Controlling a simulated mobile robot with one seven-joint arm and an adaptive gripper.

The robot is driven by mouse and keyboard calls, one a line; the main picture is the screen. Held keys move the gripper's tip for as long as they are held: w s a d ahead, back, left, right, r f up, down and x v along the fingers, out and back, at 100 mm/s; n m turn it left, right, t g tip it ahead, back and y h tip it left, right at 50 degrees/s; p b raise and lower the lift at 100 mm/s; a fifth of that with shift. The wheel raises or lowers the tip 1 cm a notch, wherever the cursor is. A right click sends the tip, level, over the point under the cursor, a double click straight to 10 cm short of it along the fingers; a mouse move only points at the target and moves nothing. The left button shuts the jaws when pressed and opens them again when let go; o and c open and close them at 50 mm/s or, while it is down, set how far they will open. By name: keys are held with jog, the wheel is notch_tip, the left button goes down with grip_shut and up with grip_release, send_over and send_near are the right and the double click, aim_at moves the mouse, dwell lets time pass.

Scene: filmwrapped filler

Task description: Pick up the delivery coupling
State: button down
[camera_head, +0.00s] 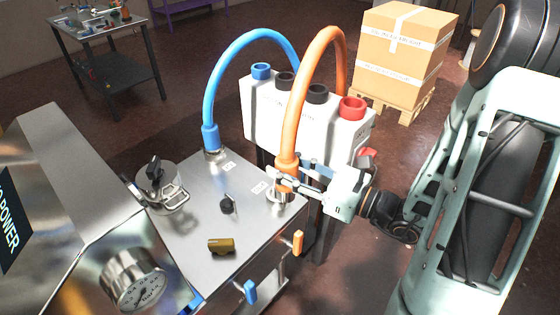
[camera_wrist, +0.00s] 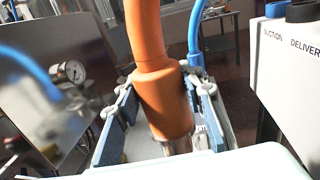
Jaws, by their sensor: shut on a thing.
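The orange coupling (camera_head: 287,162) stands upright on the end of an orange hose (camera_head: 294,110), directly above a silver port (camera_head: 277,196) at the right edge of the metal machine top. My gripper (camera_head: 284,178) reaches in from the right and is shut on the orange coupling. In the wrist view the coupling (camera_wrist: 163,98) sits between my two gripper fingers (camera_wrist: 163,115), with bare silver metal (camera_wrist: 178,145) showing beneath it. I cannot tell whether the coupling is still seated on the port. The fingers partly hide its lower end in the head view.
A blue hose (camera_head: 216,90) with a blue coupling (camera_head: 211,137) stands at the machine's back left. A white box (camera_head: 252,115) with blue, black and red round sockets stands behind. A brass piece (camera_head: 221,246), a black knob (camera_head: 227,204) and a gauge (camera_head: 133,280) are nearby.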

aim_at(291, 169)
jog(key=s+r+p, duration=0.2)
jog(key=p, duration=0.1)
jog(key=shift+s+d, duration=0.25)
jog(key=shift+d, duration=0.1)
jog(key=s+p, duration=0.1)
jog(key=p, duration=0.2)
jog(key=s+p, duration=0.1)
jog(key=p, duration=0.2)
jog(key=shift+d+r, duration=0.15)
jog(key=shift+r, duration=0.15)
jog(key=shift+s+d+r+p, duration=0.1)
jog(key=shift+s+r+p, duration=0.05)
jog(key=shift+s+p, duration=0.35)
jog(key=shift+s+d+r+p, duration=0.1)
jog(key=shift+s+r+p, duration=0.05)
jog(key=shift+s+p, duration=0.35)
